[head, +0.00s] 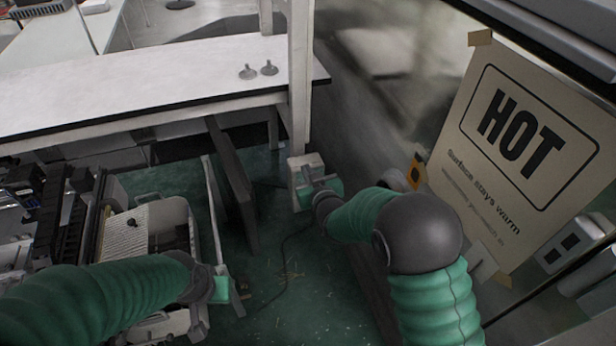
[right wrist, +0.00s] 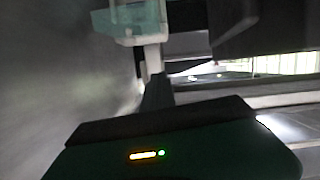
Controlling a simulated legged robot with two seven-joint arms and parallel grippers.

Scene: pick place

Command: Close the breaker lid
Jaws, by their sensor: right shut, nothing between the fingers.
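A small pale grey box (head: 302,168), which looks like the breaker box, is mounted low by the white post in the head view. I cannot make out whether its lid is open or closed. My right gripper (head: 322,186) is shut and empty, right at the front of this box; whether it touches is unclear. In the dark right wrist view a pale teal and white part (right wrist: 140,22) shows at the top, too blurred to tell what it is. My left gripper (head: 226,288) is low on the left, away from the box, and its fingers are not clear.
A white worktop (head: 150,85) with two small grey objects (head: 258,71) spans the upper left. A dark upright panel (head: 234,185) stands left of the box. Machinery (head: 145,232) fills the lower left. A HOT sign (head: 520,150) is at right. Green floor (head: 285,285) lies between the arms.

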